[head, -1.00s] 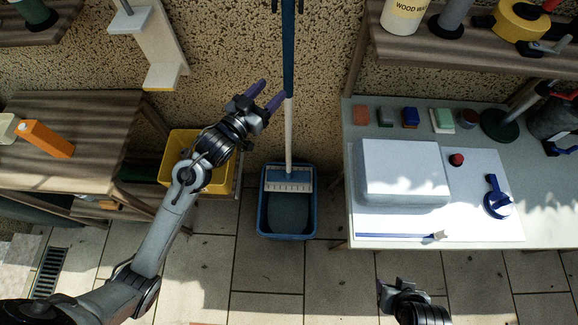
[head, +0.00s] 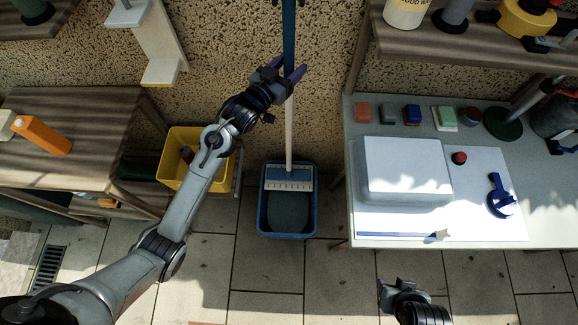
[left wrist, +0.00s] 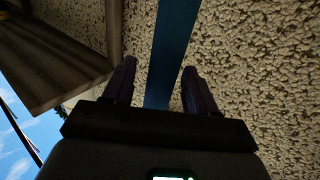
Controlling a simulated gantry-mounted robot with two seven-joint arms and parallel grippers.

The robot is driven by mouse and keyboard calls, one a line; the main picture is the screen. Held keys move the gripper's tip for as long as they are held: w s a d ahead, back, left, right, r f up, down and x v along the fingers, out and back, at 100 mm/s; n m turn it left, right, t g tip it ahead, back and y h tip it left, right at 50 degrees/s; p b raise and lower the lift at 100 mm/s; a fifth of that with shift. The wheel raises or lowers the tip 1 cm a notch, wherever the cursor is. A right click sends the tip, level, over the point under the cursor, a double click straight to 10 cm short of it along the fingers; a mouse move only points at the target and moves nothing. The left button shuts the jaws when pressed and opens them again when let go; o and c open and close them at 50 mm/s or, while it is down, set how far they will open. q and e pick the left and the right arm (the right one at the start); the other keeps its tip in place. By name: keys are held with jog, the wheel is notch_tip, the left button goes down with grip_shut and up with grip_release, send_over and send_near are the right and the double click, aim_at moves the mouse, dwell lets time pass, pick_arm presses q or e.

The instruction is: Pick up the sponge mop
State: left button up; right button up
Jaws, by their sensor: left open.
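The sponge mop stands upright against the speckled wall, its handle (head: 289,140) white below and blue above. Its wide white-and-blue head (head: 288,179) sits in a blue bucket (head: 287,236) on the floor. My left gripper (head: 287,68) is open at the blue upper part of the handle.
A yellow bin (head: 183,178) stands left of the bucket, by a wooden table (head: 85,120). On the right, a grey bench (head: 470,122) holds a white box, a board and several sponges. A shelf (head: 455,57) hangs above it. The tiled floor in front is clear.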

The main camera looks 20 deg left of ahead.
pick_arm(q)
grip_shut()
dwell(1.3)
jog(key=shift+r, duration=0.1)
